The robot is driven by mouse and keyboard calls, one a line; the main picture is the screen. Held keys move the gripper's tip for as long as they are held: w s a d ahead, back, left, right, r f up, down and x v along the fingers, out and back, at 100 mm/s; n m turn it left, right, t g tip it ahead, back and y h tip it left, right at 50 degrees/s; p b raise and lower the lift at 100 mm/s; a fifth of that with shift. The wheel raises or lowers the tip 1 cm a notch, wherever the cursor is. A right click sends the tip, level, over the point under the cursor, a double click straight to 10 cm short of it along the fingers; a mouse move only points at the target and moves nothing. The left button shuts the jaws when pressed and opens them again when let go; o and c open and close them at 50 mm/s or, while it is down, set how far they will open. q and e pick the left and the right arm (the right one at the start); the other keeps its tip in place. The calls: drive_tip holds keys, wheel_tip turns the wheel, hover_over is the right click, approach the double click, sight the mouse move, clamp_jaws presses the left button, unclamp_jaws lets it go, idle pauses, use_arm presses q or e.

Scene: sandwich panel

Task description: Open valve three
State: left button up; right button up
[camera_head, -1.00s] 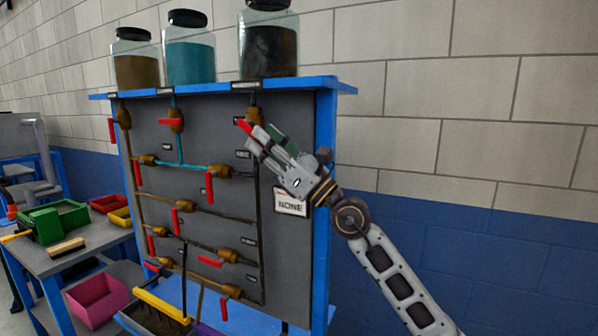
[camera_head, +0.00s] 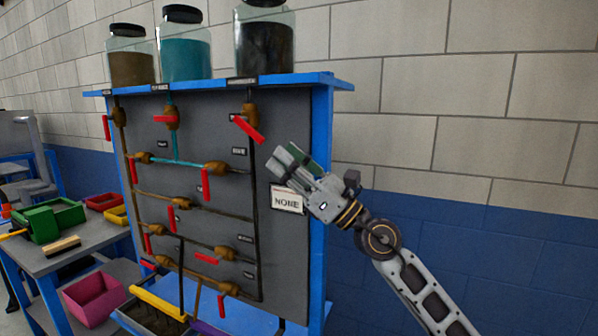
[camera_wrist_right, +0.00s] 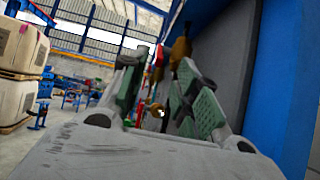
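A grey panel (camera_head: 215,130) carries brown valves with red handles on pipes. The top right valve (camera_head: 250,111), under the dark jar, has a red handle (camera_head: 248,130) slanting down to the right. The top middle handle (camera_head: 165,119) lies level; the top left handle (camera_head: 106,128) hangs down. The valve labels are too small to read, so I cannot tell which is valve three. My right gripper (camera_head: 287,160) is open and empty, right of and below the slanted handle, apart from it. Its spread fingers show in the right wrist view (camera_wrist_right: 160,100). My left gripper is not in view.
Jars with brown, teal (camera_head: 186,58) and dark contents stand on the blue top shelf (camera_head: 310,80). A sign reading NONE (camera_head: 288,199) is close below my right gripper. A table (camera_head: 60,258) with coloured bins stands left. The space right of the panel is clear.

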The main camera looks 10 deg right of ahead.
drive_tip(key=shift+v, duration=1.4)
